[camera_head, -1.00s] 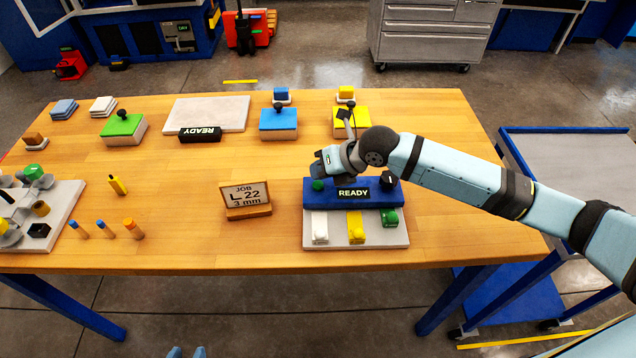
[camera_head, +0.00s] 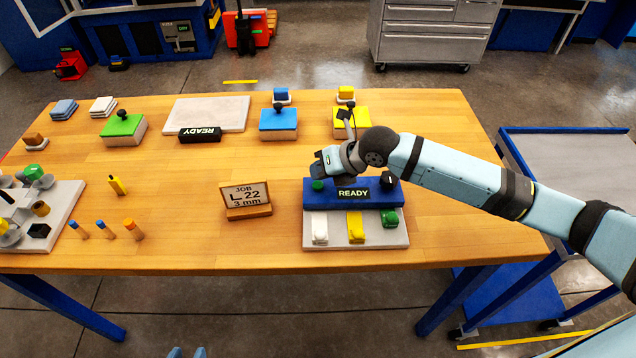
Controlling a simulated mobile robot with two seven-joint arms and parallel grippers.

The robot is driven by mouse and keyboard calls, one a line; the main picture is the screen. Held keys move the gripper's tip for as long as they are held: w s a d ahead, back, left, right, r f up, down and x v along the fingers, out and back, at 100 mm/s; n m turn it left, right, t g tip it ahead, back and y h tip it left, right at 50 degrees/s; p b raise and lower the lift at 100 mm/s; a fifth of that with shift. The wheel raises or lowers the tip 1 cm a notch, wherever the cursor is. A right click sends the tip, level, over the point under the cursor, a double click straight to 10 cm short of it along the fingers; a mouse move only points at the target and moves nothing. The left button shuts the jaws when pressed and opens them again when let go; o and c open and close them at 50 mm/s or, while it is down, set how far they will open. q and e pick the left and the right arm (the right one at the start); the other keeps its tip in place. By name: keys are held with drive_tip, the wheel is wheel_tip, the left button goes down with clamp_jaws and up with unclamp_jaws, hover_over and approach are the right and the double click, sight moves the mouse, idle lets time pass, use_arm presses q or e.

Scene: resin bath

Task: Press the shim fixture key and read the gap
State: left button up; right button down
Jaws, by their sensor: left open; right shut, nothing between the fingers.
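The shim fixture is a blue block (camera_head: 330,201) on a light plate (camera_head: 337,237), with a READY display (camera_head: 353,193), a green button (camera_head: 318,185) at its left and a black knob (camera_head: 389,179) at its right. White (camera_head: 320,228), yellow (camera_head: 355,227) and green (camera_head: 389,218) pieces sit in front of it. My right gripper (camera_head: 322,168) is shut and empty, just above and behind the green button; I cannot tell whether it touches.
A job sign (camera_head: 245,196) reading L 22, 3 mm stands left of the fixture. Green (camera_head: 122,127), blue (camera_head: 278,122) and yellow (camera_head: 360,118) knobbed blocks stand behind. A second READY display (camera_head: 200,134) lies upside down.

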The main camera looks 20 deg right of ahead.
sight(320, 183)
drive_tip(key=shift+f, duration=0.1)
idle(0.4)
drive_tip(key=shift+f, duration=0.35)
drive_tip(key=shift+f+b, duration=0.35)
drive_tip(key=shift+f, duration=0.15)
idle(0.7)
drive_tip(key=shift+r, duration=0.1)
drive_tip(key=shift+r+p, duration=0.75)
drive_tip(key=shift+r, duration=0.05)
wheel_tip(320, 183, up, 5)
drive_tip(key=p, duration=0.4)
idle(0.8)
